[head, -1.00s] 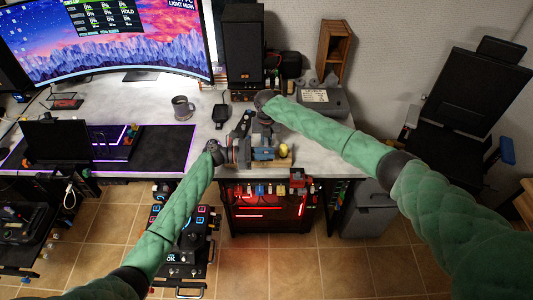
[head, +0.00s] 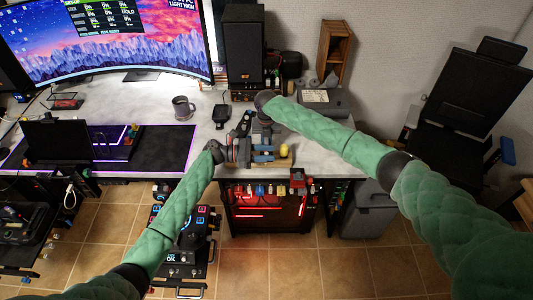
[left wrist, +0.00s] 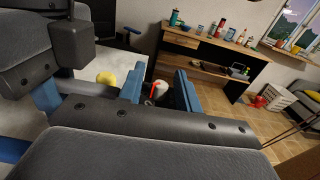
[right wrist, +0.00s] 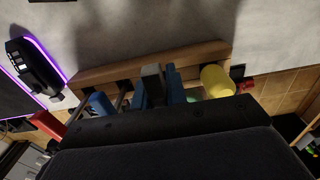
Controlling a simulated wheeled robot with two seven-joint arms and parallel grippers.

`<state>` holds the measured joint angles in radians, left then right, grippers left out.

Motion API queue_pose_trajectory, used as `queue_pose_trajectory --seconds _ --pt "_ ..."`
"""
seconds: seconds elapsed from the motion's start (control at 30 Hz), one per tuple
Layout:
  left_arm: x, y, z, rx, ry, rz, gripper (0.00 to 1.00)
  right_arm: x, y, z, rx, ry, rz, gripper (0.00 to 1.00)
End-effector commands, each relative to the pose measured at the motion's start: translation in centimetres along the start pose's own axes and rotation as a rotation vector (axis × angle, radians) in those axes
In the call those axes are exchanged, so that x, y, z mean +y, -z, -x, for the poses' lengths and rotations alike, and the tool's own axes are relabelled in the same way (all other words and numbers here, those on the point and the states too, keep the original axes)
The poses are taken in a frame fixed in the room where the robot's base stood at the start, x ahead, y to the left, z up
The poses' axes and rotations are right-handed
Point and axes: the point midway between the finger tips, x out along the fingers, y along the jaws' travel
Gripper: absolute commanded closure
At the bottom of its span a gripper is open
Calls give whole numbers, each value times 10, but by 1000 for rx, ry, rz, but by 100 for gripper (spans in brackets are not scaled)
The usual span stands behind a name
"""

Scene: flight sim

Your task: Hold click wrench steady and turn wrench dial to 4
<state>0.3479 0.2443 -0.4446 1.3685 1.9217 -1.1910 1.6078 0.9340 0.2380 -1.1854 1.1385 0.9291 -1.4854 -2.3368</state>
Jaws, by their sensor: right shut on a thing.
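The click wrench (right wrist: 153,84) shows in the right wrist view as a grey piece between the blue fingers of my right gripper (right wrist: 156,92), which is shut on it. It is just over a wooden rack (right wrist: 205,52). The dial's number cannot be read. In the head view my right gripper (head: 263,150) is at the desk's front edge. My left gripper (head: 238,152) is close on its left. In the left wrist view my left gripper (left wrist: 158,92) has its blue fingers apart. A pale and red object (left wrist: 160,89) shows between them; I cannot tell whether they touch it.
A yellow cylinder (right wrist: 215,81) stands at one end of the rack. A mug (head: 182,108) and a dark mat (head: 160,147) are farther left on the desk. A black speaker (head: 243,45) stands behind. Small coloured items hang below the front edge.

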Motion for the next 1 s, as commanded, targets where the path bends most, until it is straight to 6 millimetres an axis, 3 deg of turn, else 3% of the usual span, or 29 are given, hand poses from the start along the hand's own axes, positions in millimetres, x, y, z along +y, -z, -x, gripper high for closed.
queue_pose_trajectory --seconds 0.17,0.6,1.0 --pt "0 -18 0 0 0 -3 66 0 0 0 -1 0 0 100" --pt "0 -86 0 1 0 -1 66 0 0 0 -1 0 -1 100" --pt "0 -98 0 0 -1 0 66 0 0 0 -1 0 -1 100"
